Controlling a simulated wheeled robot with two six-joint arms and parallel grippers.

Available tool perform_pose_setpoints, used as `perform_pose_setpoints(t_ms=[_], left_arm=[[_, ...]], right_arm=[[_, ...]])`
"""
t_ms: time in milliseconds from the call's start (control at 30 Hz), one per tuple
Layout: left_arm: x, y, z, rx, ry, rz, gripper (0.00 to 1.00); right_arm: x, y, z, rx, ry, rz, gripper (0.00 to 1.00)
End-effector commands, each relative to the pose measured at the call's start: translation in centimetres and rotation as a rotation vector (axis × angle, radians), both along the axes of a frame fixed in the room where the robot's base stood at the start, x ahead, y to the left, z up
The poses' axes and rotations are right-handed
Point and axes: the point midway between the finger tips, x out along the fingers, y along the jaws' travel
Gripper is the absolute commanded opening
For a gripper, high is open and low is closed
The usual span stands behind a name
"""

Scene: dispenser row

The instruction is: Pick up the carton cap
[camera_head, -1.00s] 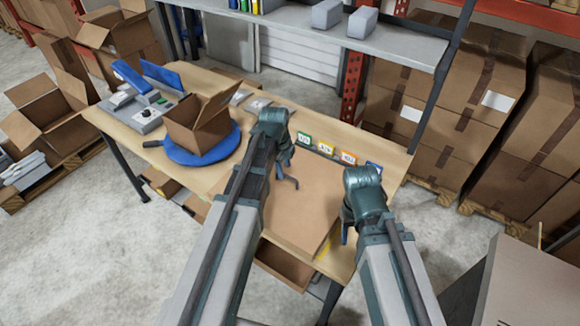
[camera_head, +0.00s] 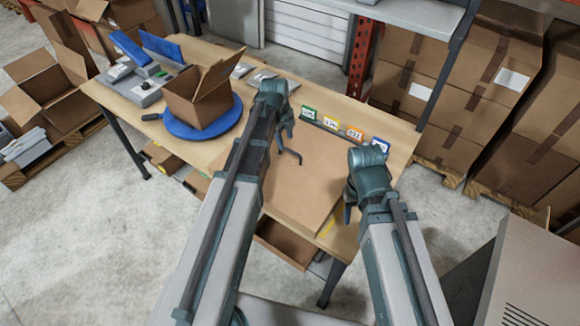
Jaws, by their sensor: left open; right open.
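I cannot make out a carton cap for sure. An open brown carton (camera_head: 203,103) with raised flaps stands on a blue turntable (camera_head: 228,124) on the left half of the table. A flat brown board (camera_head: 300,190) lies on the table's right half. My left gripper (camera_head: 290,146) is open over the board's back left part, with nothing seen between its fingers. My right gripper (camera_head: 347,205) is open near the board's right edge. Its fingers are partly hidden by the wrist, and no held thing shows.
A grey device (camera_head: 146,88) with blue parts sits at the table's left end. Small bags (camera_head: 262,78) lie behind the carton. Several coloured number labels (camera_head: 331,125) line the back edge. A grey shelf (camera_head: 400,14) is above, and stacked boxes (camera_head: 500,70) stand behind at right.

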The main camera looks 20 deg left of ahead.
Motion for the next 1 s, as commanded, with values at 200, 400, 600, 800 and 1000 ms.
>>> perform_pose_setpoints(t_ms=[200, 400, 600, 800, 1000], left_arm=[[0.5, -0.2, -2.7, 0.0, 0.0, 0.0, 0.5], [0.5, -0.2, -2.6, 0.0, 0.0, 0.0, 0.5], [0.9, -0.4, -4.0, 0.0, 0.0, 0.0, 0.5], [1.5, -0.7, -6.6, 0.0, 0.0, 0.0, 0.5], [1.8, -0.8, -7.7, 0.0, 0.0, 0.0, 0.5]], right_arm=[[0.0, 0.0, -2.7, 0.0, 0.0, -0.001, 0.5], [0.0, 0.0, -2.6, 0.0, 0.0, -0.001, 0.5], [0.0, 0.0, -4.0, 0.0, 0.0, -0.002, 0.5], [0.0, 0.0, -6.6, 0.0, 0.0, -0.002, 0.5], [0.0, 0.0, -7.7, 0.0, 0.0, -0.002, 0.5]])
